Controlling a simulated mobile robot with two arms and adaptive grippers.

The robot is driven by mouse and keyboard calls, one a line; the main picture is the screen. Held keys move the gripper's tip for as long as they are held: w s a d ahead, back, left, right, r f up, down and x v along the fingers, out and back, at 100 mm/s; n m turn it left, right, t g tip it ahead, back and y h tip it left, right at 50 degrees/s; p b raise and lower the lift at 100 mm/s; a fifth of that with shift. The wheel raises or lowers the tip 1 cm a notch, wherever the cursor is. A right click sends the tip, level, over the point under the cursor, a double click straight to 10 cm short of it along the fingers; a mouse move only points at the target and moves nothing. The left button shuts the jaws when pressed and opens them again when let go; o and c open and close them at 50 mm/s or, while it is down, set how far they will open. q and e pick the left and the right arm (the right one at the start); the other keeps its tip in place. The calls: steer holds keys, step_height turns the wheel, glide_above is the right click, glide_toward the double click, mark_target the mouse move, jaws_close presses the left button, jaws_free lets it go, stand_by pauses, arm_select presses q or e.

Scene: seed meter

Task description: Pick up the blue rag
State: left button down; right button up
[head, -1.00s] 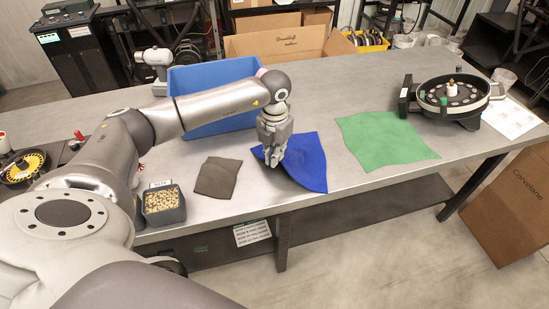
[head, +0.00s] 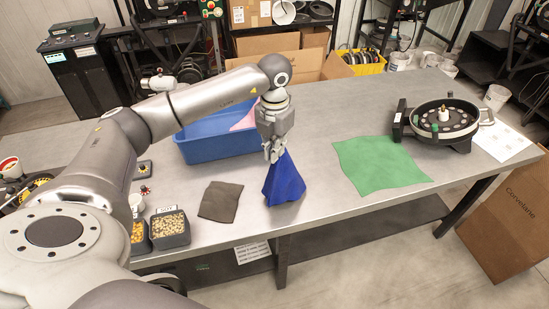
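The blue rag (head: 285,182) hangs in a tent-like shape from my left gripper (head: 272,157), near the middle of the table. The gripper points down and its fingers are closed on the rag's upper part. The rag's lower edge hangs at or just above the table top; I cannot tell if it touches. My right gripper is not in view.
A green cloth (head: 378,165) and a dark grey cloth (head: 220,201) lie flat on the grey table (head: 320,215). A blue bin (head: 215,140) stands behind. A black seed meter (head: 443,124) is at right. Seed containers (head: 169,228) stand at left.

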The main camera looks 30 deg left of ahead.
arm_select(q)
step_height(320, 180, up, 13)
steer(key=shift+r, duration=0.15)
stand_by(0.4)
